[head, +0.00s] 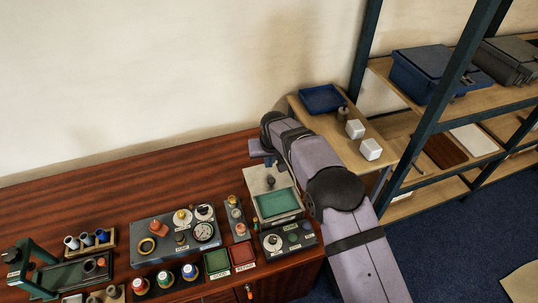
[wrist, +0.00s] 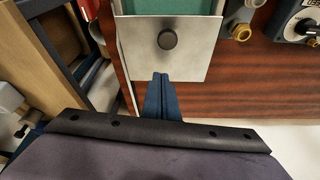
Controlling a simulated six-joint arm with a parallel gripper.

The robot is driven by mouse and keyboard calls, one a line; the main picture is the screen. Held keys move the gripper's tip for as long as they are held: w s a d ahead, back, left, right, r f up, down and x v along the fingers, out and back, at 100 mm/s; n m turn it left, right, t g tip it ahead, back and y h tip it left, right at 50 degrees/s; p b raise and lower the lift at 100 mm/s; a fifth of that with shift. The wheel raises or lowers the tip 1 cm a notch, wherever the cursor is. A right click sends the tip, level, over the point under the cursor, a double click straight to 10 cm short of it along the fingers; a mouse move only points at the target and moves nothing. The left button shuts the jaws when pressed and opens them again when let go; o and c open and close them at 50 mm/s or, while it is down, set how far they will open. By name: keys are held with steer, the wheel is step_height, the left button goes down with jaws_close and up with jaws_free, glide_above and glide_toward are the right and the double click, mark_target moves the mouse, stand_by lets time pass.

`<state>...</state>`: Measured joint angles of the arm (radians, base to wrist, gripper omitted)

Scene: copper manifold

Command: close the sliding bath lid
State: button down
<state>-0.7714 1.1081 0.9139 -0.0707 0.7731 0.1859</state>
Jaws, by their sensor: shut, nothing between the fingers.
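The sliding lid (head: 258,181) is a pale metal plate with a dark round knob (head: 270,181). It covers the back part of the bath, and the green inside of the bath (head: 278,204) shows in front of it. In the wrist view the lid (wrist: 135,62) fills the upper middle, with its knob (wrist: 168,40) near its centre and the green bath (wrist: 165,5) beyond. My gripper (head: 269,160) is behind the lid in the head view. In the wrist view my gripper (wrist: 160,78) is shut and empty at the lid's near edge, below the knob. I cannot tell whether it touches.
A control box (head: 290,238) stands in front of the bath, and a narrow fitting block (head: 236,217) stands left of it. A gauge panel (head: 175,236) is further left. A wooden side bench (head: 375,128) with a blue tray (head: 322,98) is at the right. The bench top behind the panel is clear.

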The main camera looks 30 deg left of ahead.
mark_target(269, 176)
steer(key=shift+s+d+r+p, duration=0.1)
steer(key=shift+s+d+p, duration=0.25)
steer(key=shift+s+d, duration=0.35)
steer(key=shift+s+d+f+p, duration=0.15)
steer(key=shift+s+p, duration=0.05)
steer(key=shift+s, duration=0.2)
steer(key=shift+s+d+f+p, duration=0.1)
steer(key=shift+s+d+p, duration=0.05)
steer(key=shift+s, duration=0.2)
steer(key=s+d+b, duration=0.1)
steer(key=s+d, duration=0.6)
steer(key=shift+s+d, duration=0.3)
steer(key=shift+d+f, duration=0.1)
steer(key=shift+f, duration=0.1)
